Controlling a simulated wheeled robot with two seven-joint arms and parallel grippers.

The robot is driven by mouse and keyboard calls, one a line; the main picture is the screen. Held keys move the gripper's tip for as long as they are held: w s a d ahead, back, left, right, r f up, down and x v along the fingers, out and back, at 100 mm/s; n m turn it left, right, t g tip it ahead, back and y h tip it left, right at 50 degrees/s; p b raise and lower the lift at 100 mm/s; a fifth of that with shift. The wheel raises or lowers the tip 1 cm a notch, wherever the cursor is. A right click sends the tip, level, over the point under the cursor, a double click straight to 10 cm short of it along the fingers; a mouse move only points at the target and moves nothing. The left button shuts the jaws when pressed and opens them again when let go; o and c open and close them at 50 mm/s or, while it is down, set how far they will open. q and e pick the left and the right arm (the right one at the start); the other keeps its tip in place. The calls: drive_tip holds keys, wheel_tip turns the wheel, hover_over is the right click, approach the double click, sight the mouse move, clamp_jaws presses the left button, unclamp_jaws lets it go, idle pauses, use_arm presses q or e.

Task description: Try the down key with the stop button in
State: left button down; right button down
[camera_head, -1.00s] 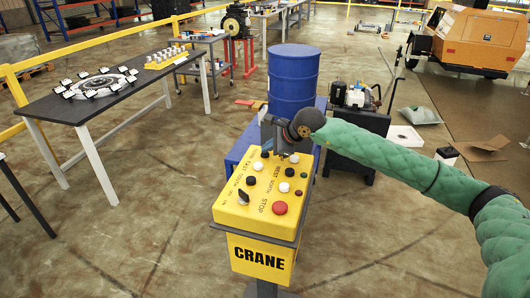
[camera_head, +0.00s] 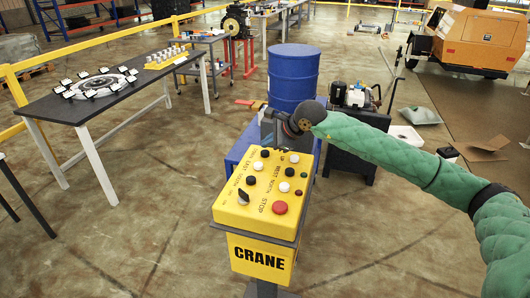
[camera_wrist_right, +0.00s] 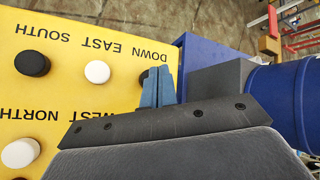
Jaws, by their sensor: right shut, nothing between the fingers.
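The yellow crane control box (camera_head: 229,213) stands upright in front of me. Its red stop button (camera_head: 280,207) is at the near end; I cannot tell whether it is pressed in. The black down key (camera_head: 265,153) is at the far left of the top. In the right wrist view, the down key (camera_wrist_right: 144,76) is partly hidden behind the blue fingertips, beside the DOWN lettering. My right gripper (camera_head: 282,146) is shut and empty over the far end of the box; it also shows in the right wrist view (camera_wrist_right: 158,86). Contact with the key is not visible. My left gripper is out of view.
Other black and white keys, a small red one and a black selector knob (camera_head: 243,197) share the top. A blue drum (camera_head: 293,75) stands just behind the box. A dark table (camera_head: 60,105) is to the left.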

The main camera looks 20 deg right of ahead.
sight(268, 153)
drive_tip(key=shift+r, duration=0.15)
drive_tip(key=shift+r, duration=2.35)
